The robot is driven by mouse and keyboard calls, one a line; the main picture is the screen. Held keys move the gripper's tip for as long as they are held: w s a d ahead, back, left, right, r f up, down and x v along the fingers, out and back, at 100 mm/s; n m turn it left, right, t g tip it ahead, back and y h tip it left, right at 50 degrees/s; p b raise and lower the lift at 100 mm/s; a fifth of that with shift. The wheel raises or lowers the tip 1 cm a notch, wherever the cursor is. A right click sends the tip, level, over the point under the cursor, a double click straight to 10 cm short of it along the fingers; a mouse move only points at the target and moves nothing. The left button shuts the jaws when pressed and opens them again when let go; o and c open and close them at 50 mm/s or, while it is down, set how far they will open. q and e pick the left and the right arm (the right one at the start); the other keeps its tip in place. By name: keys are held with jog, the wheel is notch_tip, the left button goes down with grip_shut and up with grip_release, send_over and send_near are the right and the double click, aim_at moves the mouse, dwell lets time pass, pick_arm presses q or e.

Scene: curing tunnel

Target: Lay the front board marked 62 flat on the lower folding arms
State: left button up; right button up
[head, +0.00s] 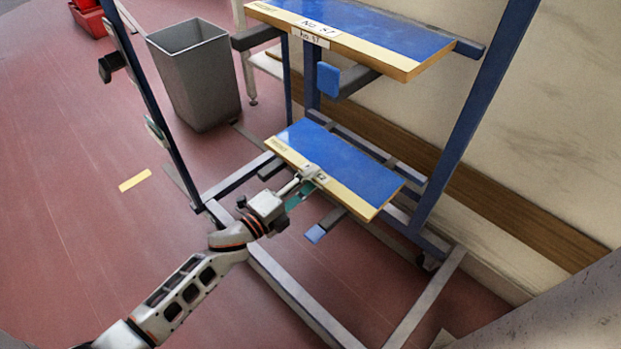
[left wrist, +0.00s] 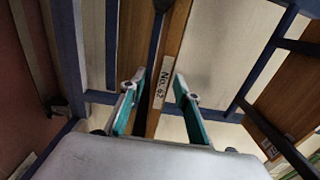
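The front board marked 62 (head: 350,165) has a blue top and a pale wood front edge. In the head view it is roughly level, low in the rack. My left gripper (head: 312,178) is at the middle of its front edge, one finger above and one below. A lower folding arm (head: 332,220) with a blue end sticks out beneath the board. I cannot tell whether board and arm touch. My right gripper is not in view.
A board marked No. 57 (head: 365,30) lies on the upper arms above. Blue rack posts (head: 465,125) stand at both sides, and grey base bars (head: 290,290) run along the floor. A grey bin (head: 195,75) stands behind left. Floor at left is mostly clear.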

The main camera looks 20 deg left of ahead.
pick_arm(q)
jog(key=v, duration=1.1)
jog(key=shift+s+a, duration=0.2)
jog(key=shift+s, duration=0.15)
jog(key=shift+r, duration=0.2)
